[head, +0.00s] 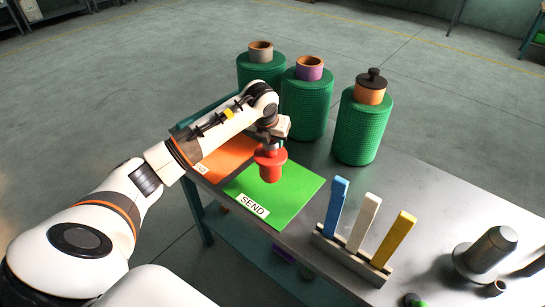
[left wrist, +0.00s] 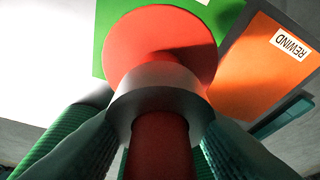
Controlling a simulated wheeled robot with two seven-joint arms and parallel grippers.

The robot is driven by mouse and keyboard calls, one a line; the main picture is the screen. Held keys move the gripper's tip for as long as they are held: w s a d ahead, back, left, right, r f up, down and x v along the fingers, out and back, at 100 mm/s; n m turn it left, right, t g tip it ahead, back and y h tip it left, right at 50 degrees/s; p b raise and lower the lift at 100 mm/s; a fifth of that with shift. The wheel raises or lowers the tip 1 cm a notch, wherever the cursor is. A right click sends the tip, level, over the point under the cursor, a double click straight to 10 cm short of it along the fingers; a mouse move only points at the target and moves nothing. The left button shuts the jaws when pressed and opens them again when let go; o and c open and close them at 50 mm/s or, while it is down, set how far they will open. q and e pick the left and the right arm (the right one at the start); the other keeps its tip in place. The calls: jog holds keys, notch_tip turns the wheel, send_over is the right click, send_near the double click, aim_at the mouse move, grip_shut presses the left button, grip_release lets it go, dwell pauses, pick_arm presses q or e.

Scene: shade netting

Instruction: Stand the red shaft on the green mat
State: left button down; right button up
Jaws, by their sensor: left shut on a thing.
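The red shaft (head: 271,170) is upright in the head view, with a wide flange and a narrower end below it. My left gripper (head: 271,146) is shut on its upper part. The shaft is over the green mat (head: 300,190), which has a SEND label; I cannot tell whether its lower end touches the mat. In the left wrist view the red flange (left wrist: 160,45), a grey collar and a dark red stem fill the middle, with the green mat (left wrist: 112,25) beyond. My right gripper is not in view.
The orange mat (head: 225,160), labelled REWIND in the wrist view, lies left of the green mat. Several green netting rolls (head: 306,108) stand behind. A rack (head: 350,258) with blue, white and yellow bars stands at the front right. A dark grey flanged piece (head: 490,252) is further right.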

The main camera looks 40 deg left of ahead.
aim_at(271, 153)
pick_arm(q)
jog(key=shift+f+p, duration=0.4)
jog(key=shift+f, duration=2.2)
jog(key=shift+f, duration=0.15)
jog(key=c, duration=0.8)
grip_release()
jog(key=shift+c, duration=0.2)
